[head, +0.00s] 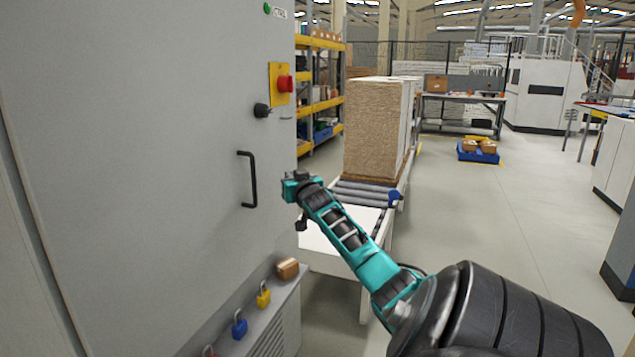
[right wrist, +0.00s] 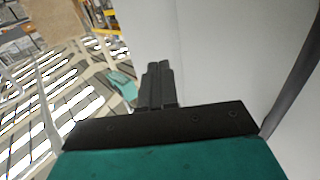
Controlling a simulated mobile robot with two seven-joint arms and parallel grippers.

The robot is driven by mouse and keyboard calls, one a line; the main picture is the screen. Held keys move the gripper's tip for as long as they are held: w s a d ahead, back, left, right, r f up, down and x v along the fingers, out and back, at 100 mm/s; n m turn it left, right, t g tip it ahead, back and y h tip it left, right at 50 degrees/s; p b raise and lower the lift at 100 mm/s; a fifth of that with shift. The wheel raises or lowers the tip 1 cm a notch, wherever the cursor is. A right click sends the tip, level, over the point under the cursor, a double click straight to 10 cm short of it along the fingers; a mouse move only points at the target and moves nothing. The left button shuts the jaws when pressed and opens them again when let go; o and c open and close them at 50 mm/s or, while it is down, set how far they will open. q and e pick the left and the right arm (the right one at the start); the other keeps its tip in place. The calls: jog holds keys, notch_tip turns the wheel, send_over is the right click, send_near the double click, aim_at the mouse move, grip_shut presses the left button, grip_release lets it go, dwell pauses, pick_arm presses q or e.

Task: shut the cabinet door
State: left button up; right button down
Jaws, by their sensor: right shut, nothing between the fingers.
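The cabinet door (head: 150,150) is a large grey panel filling the left of the head view. It has a black bar handle (head: 251,180), and a red stop button (head: 286,84) on a yellow plate and a black knob (head: 262,110) sit above that. I cannot tell how far the door stands open. My right gripper (head: 291,188) is just right of the handle, near the panel's right edge, and not on the handle. In the right wrist view its two dark fingers (right wrist: 155,85) are together and empty, beside a pale grey surface. My left gripper is out of view.
A grey ledge below the door carries padlocks, a blue one (head: 239,325) and a yellow one (head: 263,295), and a small brown box (head: 287,268). A roller conveyor (head: 365,193) with a tall board stack (head: 374,130) stands behind my right arm.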

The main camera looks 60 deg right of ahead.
jog(key=s, duration=0.7)
jog(key=shift+d, duration=0.35)
jog(key=shift+r, duration=0.1)
jog(key=s+a+f+n+g+y, duration=0.1)
jog(key=a+f+n+y, duration=0.65)
jog(key=a+f, duration=2.05)
jog(key=s+a+f+n+y, duration=0.1)
jog(key=s+a+y, duration=0.1)
jog(key=a, duration=0.8)
jog(key=s+a+f+n+g+y, duration=0.1)
jog(key=s+a, duration=0.4)
jog(key=a, duration=0.6)
jog(key=s+a+f+n+g+y, duration=0.1)
jog(key=s+a+f+y, duration=0.1)
jog(key=a, duration=0.8)
jog(key=shift+s+a+y, duration=0.2)
jog(key=shift+s+y, duration=0.35)
jog(key=shift+s, duration=0.45)
